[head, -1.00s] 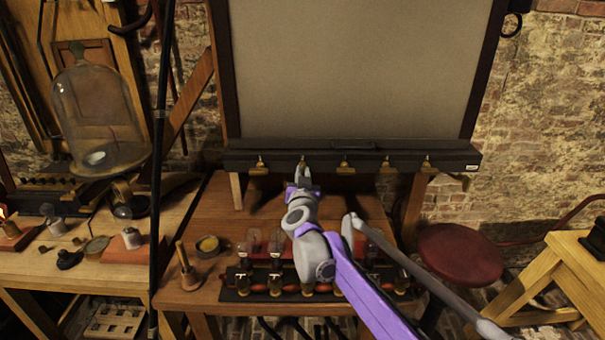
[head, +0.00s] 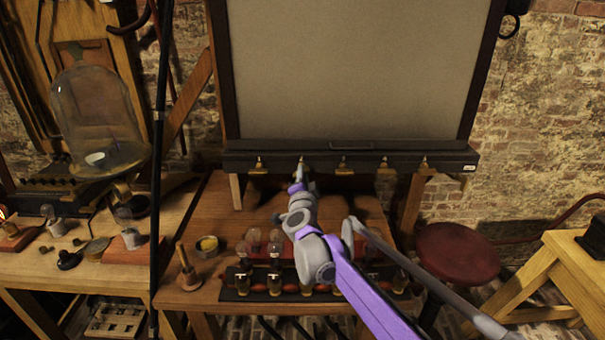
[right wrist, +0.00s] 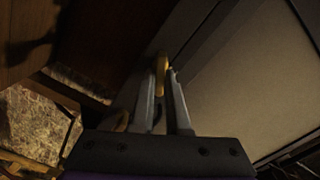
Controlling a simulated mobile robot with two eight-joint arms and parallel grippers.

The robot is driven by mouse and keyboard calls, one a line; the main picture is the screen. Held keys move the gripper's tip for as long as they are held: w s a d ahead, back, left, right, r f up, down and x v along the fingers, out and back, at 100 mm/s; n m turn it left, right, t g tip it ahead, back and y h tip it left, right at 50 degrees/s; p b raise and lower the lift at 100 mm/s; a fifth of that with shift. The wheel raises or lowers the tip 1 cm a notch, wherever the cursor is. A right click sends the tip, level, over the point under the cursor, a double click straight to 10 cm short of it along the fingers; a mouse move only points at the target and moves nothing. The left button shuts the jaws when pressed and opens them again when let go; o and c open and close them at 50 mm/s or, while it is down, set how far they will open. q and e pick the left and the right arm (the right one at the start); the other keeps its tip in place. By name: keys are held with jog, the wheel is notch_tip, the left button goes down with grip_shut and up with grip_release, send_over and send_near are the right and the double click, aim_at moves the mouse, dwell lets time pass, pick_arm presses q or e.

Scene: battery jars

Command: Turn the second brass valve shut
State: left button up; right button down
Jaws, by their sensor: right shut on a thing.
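Several brass valves sit in a row along the black ledge below the big grey screen. The second brass valve from the left (head: 301,159) is at the tip of my right gripper (head: 303,173). In the right wrist view the two fingers (right wrist: 166,95) are closed around the brass handle of the valve (right wrist: 161,70). The fingers partly hide the valve, so its exact angle is hard to tell. The first valve (head: 260,165) is just left of the gripper, and the third (head: 343,167) is to its right. My left gripper is not in view.
Under my right arm, the wooden table (head: 215,235) holds a rack of glass jars (head: 274,251), partly hidden by the arm. A wooden-handled tool (head: 187,268) and a small round pot (head: 207,245) stand at left. A red stool (head: 459,252) is at right.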

jog(key=m+p, duration=0.1)
jog(key=m, duration=0.4)
jog(key=shift+f+m, duration=0.15)
jog(key=shift+m, duration=0.25)
dwell(0.4)
jog(key=c, duration=0.9)
grip_release()
jog(key=shift+s, duration=0.1)
jog(key=s+b, duration=0.1)
jog(key=s, duration=0.9)
jog(key=shift+s, duration=0.35)
jog(key=shift+d, duration=0.1)
